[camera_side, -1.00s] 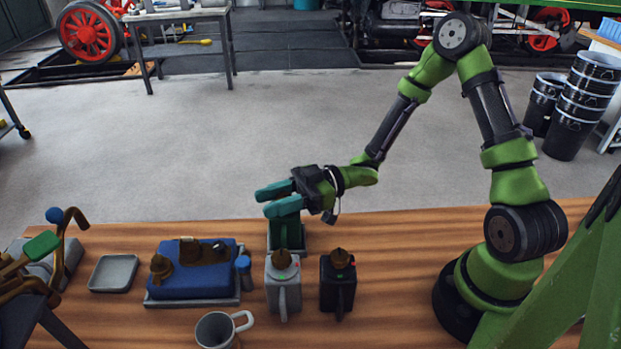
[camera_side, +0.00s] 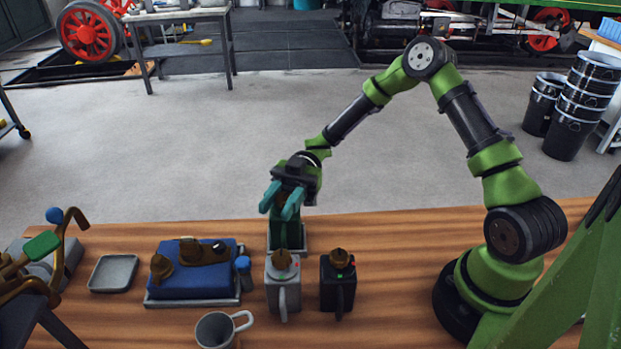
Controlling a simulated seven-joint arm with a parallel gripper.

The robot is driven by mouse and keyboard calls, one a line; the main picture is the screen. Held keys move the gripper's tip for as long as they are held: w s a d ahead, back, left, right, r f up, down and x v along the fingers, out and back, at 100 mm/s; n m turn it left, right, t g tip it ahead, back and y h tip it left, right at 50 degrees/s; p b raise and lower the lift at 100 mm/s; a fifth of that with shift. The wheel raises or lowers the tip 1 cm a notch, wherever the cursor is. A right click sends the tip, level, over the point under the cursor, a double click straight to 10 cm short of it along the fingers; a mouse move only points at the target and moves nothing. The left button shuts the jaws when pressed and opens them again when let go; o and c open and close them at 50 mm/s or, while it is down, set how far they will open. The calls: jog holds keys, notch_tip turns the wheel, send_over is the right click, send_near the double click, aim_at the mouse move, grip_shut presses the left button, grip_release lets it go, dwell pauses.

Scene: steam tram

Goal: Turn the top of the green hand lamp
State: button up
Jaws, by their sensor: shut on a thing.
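The green hand lamp (camera_side: 287,238) stands upright on the wooden bench, behind the grey lamp. My gripper (camera_side: 279,207) is at its top, with its teal fingers pointing towards the camera and slightly left. The gripper is shut on the lamp's top, which is mostly hidden behind the fingers.
A grey lamp (camera_side: 283,290) and a black lamp (camera_side: 338,290) with brass tops stand close in front. A blue box on a tray (camera_side: 190,302), a small grey dish (camera_side: 113,273) and a mug (camera_side: 215,330) are to the left. The bench (camera_side: 400,250) is clear to the right.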

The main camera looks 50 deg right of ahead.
jog(key=shift+n+g, duration=0.3)
jog(key=shift+g, duration=0.2)
jog(key=o, duration=1)
jog(key=shift+c, duration=0.2)
jog(key=v, duration=1.7)
jog(key=shift+r, duration=0.25)
